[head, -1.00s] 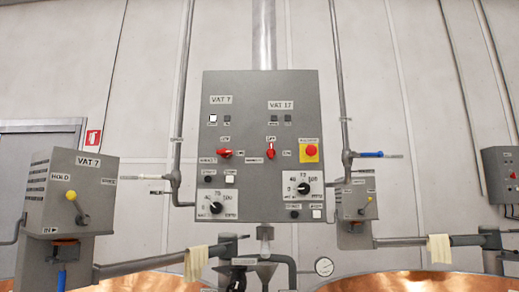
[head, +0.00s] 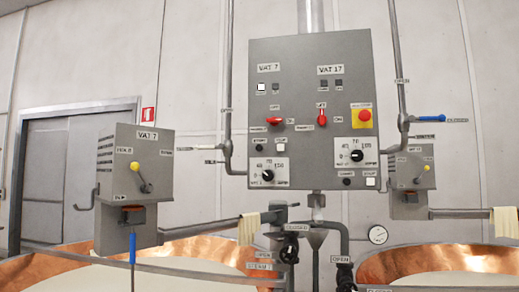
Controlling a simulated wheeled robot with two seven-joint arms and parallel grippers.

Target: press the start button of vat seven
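A grey control panel (head: 300,110) hangs on a pipe in the head view. Its left column is labelled VAT 7 (head: 268,68) and its right column VAT 17 (head: 330,70). Under VAT 7 are a lit white lamp (head: 261,87), a dark lamp (head: 275,88) and a red rotary switch (head: 273,121). Below them sit a black button (head: 259,148) and a white button (head: 283,148), above a dial (head: 268,175). The labels by these buttons are too small to read. Neither gripper is in view.
VAT 17's black button (head: 347,181) and white button (head: 370,182) sit below its dial (head: 357,153). A red emergency stop (head: 364,115) is at right. A grey VAT 7 box (head: 140,165) with a yellow-knobbed lever stands left. Copper vats (head: 205,252) and pipes lie below the panel.

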